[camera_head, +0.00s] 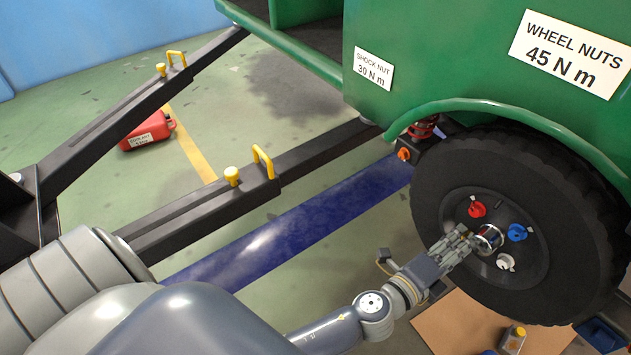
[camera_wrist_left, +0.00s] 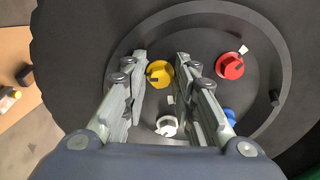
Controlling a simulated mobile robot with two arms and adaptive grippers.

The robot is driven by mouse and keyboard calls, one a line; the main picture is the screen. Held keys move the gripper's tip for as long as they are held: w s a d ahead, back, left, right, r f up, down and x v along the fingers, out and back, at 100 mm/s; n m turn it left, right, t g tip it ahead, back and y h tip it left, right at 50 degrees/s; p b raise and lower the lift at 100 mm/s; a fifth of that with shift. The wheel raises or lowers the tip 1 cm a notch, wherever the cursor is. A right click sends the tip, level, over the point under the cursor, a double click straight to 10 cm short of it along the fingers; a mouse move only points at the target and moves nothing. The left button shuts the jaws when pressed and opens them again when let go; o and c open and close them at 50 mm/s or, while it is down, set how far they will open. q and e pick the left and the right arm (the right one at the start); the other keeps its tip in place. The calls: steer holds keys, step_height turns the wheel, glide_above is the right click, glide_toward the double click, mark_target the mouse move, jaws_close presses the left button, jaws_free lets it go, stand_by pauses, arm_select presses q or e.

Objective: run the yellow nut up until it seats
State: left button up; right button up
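The black wheel (camera_head: 435,190) stands under the green body. In the left wrist view the yellow nut (camera_wrist_left: 159,73) sits on the wheel face, seen between my left gripper's tips. In the head view my left gripper (camera_head: 474,240) reaches the wheel's hub and the yellow nut is hidden behind it. The left fingers (camera_wrist_left: 160,75) are parted, one on each side of the nut; I cannot tell whether they touch it. A red nut (camera_head: 477,209), a blue nut (camera_head: 517,232) and a white nut (camera_head: 505,262) are around the hub. My right gripper is not in view.
The green fender (camera_head: 500,108) hangs close above the wheel. A dark shaft (camera_head: 220,200) with yellow fittings and a blue floor strip (camera_head: 310,222) run to the left. A cardboard sheet (camera_head: 450,318) with a small bottle (camera_head: 513,340) lies below the wheel.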

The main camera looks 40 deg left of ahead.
arm_select(q)
steer(key=s+a+n+b, duration=0.35)
steer(key=s+n, duration=0.75)
steer(key=n, duration=0.6)
steer(key=a+f+n+g+y+p, duration=0.1)
steer(key=a+f+n+g+y, duration=0.15)
steer(key=a, duration=0.35)
steer(key=a+f+n+g+y+p, duration=0.1)
steer(key=a+f+n+y, duration=0.1)
steer(key=a+y, duration=0.3)
steer(key=s+a+f+g+p, duration=0.1)
steer(key=s+a+f+g, duration=0.5)
steer(key=s, duration=0.4)
steer(key=shift+s+a+f+m+g+h, duration=0.15)
steer(key=shift+s+a+m+g+h, duration=0.25)
steer(key=shift+g, duration=0.35)
steer(key=shift+w+d, duration=0.1)
